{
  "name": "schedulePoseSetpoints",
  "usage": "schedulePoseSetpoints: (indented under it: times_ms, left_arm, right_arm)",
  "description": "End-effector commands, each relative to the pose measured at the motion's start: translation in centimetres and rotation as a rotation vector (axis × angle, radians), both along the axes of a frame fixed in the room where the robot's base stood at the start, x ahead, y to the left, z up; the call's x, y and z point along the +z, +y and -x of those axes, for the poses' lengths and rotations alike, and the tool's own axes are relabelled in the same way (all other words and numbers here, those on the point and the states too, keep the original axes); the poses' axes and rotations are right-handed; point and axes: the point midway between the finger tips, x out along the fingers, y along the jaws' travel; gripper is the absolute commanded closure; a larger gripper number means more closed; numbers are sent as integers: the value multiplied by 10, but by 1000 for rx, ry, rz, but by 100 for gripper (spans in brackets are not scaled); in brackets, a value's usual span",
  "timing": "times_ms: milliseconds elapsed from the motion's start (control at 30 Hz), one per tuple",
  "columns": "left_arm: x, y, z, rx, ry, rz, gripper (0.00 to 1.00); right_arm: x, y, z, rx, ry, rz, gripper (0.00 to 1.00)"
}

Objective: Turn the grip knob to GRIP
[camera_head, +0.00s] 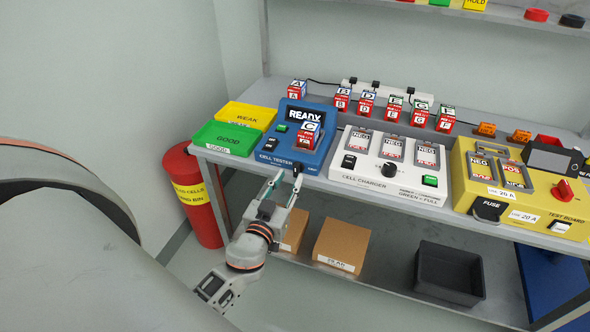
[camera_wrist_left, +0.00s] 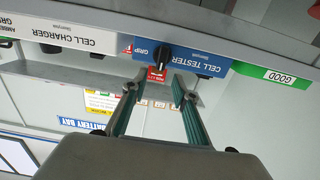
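The blue cell tester (camera_head: 325,152) stands at the shelf's front edge, its screen reading READY and a cell marked C (camera_head: 308,134) sitting in it. The grip knob (camera_wrist_left: 162,56) is black and sits on the tester's front face beside a GRIP label, upside down in the left wrist view. My left gripper (camera_head: 286,181) is open and empty just in front of that face. In the left wrist view its two fingertips (camera_wrist_left: 160,88) lie either side of the knob's line, apart from it. In the head view the fingertips crowd the knob. My right gripper is out of view.
The white cell charger (camera_head: 350,172) stands right of the tester; green and yellow trays (camera_head: 225,138) lie left. A yellow test board (camera_head: 475,196) is farther right. Boxes (camera_head: 342,243) and a dark crate (camera_head: 450,272) occupy the lower shelf.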

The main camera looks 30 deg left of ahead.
Motion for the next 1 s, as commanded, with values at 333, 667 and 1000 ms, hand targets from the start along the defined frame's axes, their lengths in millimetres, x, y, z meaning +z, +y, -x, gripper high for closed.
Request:
schedulePoseSetpoints:
  times_ms: [333, 667, 1000]
  left_arm:
    - [2, 11, -47, 0, 0, -2, 72]
    - [-1, 13, -55, 0, 2, -1, 72]
    - [-1, 13, -54, 1, 2, -1, 100]
  right_arm:
    - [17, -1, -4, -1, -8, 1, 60]
    - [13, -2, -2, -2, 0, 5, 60]
    - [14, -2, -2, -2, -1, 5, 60]
